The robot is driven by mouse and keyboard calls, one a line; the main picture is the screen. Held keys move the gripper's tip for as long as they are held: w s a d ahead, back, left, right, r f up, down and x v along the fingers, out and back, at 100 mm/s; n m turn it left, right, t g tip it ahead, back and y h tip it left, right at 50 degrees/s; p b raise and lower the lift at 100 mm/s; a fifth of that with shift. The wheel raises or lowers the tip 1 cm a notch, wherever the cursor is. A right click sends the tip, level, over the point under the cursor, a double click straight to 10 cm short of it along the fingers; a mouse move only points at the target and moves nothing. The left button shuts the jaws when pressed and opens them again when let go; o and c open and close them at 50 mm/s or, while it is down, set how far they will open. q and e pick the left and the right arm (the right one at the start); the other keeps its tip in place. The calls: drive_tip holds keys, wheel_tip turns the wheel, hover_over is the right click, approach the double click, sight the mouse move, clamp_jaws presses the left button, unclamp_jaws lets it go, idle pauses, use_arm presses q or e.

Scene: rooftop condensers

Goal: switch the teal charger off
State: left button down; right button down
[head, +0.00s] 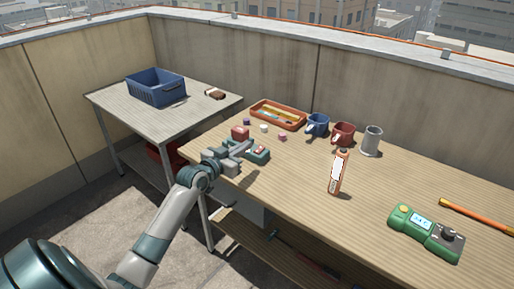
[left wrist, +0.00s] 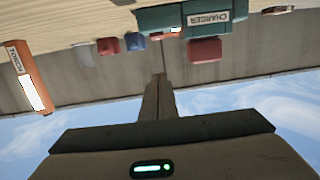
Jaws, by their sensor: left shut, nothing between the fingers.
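The teal charger (head: 262,157) sits on the wooden workbench near its far left corner, with red and white parts on top. Its CHARGER label shows upside down in the left wrist view, where the charger (left wrist: 183,19) is at the top edge. My left gripper (head: 243,149) is shut and empty, with its fingertips close beside the charger in the head view. In the left wrist view its closed fingers (left wrist: 158,84) point toward the charger. I cannot tell whether they touch it. The switch's position is too small to read. My right gripper is not in view.
Small blocks, an orange tray (head: 279,114), a blue mug (head: 317,125), a red mug (head: 342,134) and a grey cup (head: 371,141) stand behind. An orange torch (head: 338,172) and green meter (head: 427,232) are to the right.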

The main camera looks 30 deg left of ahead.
use_arm(q)
hover_over(257, 152)
drive_tip(key=shift+s+f, duration=0.3)
drive_tip(key=shift+f, duration=0.1)
drive_tip(key=shift+w+f, duration=0.2)
drive_tip(key=shift+f, duration=1.7)
drive_tip(key=shift+w+f, duration=0.1)
drive_tip(key=shift+f, duration=0.1)
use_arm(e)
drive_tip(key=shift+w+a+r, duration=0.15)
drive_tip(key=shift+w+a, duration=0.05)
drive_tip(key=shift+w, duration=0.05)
